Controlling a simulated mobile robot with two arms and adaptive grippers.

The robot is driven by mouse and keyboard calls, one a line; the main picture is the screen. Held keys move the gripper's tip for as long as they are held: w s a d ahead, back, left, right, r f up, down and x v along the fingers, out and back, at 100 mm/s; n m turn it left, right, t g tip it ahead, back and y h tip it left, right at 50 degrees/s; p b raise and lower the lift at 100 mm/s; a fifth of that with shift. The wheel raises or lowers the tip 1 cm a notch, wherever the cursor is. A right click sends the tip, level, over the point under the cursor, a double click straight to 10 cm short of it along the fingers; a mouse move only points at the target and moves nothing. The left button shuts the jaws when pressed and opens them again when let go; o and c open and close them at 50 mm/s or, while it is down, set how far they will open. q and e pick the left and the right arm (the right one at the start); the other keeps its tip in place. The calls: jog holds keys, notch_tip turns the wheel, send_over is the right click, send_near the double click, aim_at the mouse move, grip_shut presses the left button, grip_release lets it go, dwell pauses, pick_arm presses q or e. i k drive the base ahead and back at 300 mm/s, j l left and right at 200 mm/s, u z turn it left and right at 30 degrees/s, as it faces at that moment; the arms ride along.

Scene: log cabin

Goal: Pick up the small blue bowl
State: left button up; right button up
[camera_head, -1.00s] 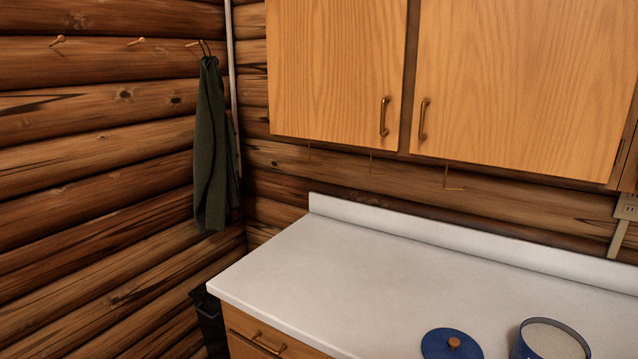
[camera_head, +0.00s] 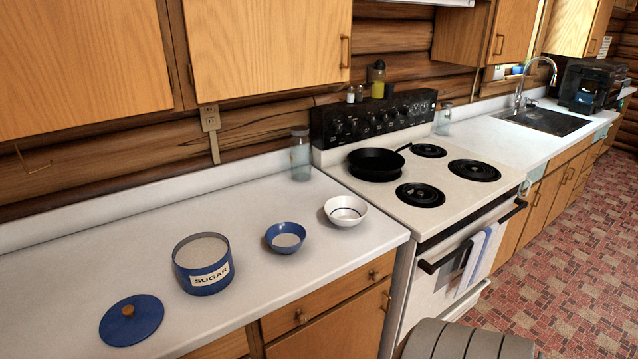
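The small blue bowl (camera_head: 285,238) sits upright on the white counter, right of the middle of that counter stretch. It has a pale inside bottom. A blue sugar canister (camera_head: 202,264) with a "SUGAR" label stands open to its left. A white bowl with a dark line inside (camera_head: 345,211) stands just to its right, apart from it. Neither of my grippers shows in the head view.
The canister's blue lid with a wooden knob (camera_head: 131,320) lies at the front left. A glass jar (camera_head: 300,156) stands behind the bowls. The stove (camera_head: 430,200) with a black pan (camera_head: 376,164) is to the right. The counter (camera_head: 90,260) is clear at left.

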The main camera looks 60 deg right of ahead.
aim_at(285, 238)
jog(key=z, duration=1.6)
